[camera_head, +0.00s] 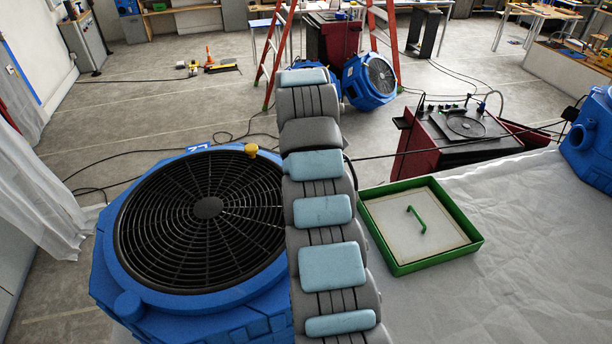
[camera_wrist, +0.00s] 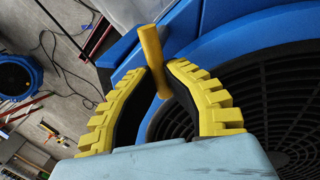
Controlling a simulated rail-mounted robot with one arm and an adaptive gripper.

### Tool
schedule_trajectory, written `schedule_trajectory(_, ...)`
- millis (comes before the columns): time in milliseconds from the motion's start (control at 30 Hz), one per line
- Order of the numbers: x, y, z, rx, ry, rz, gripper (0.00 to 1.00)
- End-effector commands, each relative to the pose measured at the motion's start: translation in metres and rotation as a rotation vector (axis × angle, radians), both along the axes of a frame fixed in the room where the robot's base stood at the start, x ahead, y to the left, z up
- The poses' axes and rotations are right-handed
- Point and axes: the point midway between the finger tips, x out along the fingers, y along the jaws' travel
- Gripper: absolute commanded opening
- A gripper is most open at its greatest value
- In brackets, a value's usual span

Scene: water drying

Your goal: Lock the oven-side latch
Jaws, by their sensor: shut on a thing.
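A big blue fan dryer (camera_head: 122,250) with a round black grille (camera_head: 208,207) stands at the lower left in the head view. It fills the right side of the wrist view (camera_wrist: 232,48). A yellow knob (camera_head: 251,149) sits at its far right rim in the head view. In the wrist view my gripper (camera_wrist: 164,78), with yellow toothed fingers, is shut on a yellow latch handle (camera_wrist: 152,48) beside the blue housing. My arm hides the gripper in the head view. I cannot tell whether the knob and the held handle are the same part.
A white-covered surface (camera_head: 510,235) with a green-rimmed tray (camera_head: 436,266) lies right of my arm. A red machine (camera_head: 430,140), a second blue fan (camera_head: 370,80) and a red ladder (camera_head: 277,55) stand behind. Black cables cross the floor. Open floor lies at the left back.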

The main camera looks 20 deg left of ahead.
Motion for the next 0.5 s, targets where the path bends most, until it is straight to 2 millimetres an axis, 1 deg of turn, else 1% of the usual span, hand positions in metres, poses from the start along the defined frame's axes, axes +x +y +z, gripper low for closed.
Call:
schedule_trajectory(33, -0.0012, -0.0017, -0.0069, -0.002, 0.003, 0.042, 0.0)
schedule_trajectory(300, -0.0072, -0.0037, -0.0043, 0.0, 0.003, 0.277, 0.0)
schedule_trajectory(500, -0.0102, -0.0056, -0.003, -0.001, 0.004, 0.407, 0.0)
